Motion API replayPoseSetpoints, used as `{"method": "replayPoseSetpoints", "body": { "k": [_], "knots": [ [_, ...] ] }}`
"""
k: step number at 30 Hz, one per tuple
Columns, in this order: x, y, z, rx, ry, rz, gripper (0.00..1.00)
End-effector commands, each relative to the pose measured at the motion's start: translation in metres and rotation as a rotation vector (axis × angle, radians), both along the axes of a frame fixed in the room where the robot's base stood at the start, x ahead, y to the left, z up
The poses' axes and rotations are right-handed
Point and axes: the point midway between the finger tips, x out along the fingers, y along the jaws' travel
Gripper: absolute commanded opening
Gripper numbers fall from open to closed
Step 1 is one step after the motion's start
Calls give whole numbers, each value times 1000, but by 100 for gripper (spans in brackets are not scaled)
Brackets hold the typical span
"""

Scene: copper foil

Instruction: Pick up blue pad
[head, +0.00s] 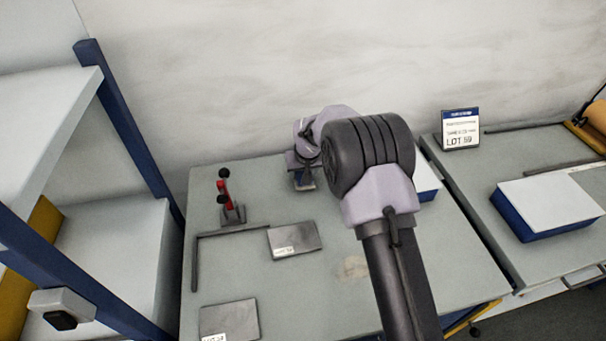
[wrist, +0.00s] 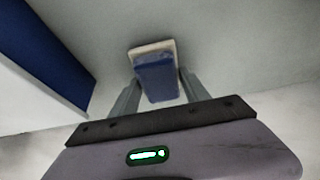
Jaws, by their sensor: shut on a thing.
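The blue pad (wrist: 157,80) shows in the wrist view as a small blue block with a pale tan layer along its far edge. It sits between the two grey fingers of my gripper (wrist: 158,88), which is shut on it. In the head view my gripper (head: 304,178) is over the back of the grey table, left of my dark wrist joint. A small dark blue patch of the pad shows at the fingers there; the rest is hidden. I cannot tell whether the pad touches the table.
A red-handled clamp (head: 229,200) stands left of my gripper. Two dark plates with labels (head: 294,240) (head: 229,320) lie on the table. A blue box with a white top (head: 427,182) is partly behind my arm. A shelf rack (head: 125,120) stands left.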

Motion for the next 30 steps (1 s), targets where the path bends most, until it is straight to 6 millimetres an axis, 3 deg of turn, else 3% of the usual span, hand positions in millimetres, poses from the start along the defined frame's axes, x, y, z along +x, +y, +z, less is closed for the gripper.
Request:
{"method": "replayPoseSetpoints", "body": {
  "k": [6, 11, 21, 25, 30],
  "knots": [
    [0, 0, 36, 0, -2, 1, 12],
    [-33, -13, 35, -1, 1, 1, 12],
    [-121, -46, 43, 0, 0, -1, 12],
    [-140, -52, 44, 0, 0, 0, 12],
    [-149, -56, 45, 0, -1, 0, 12]
  ]
}}
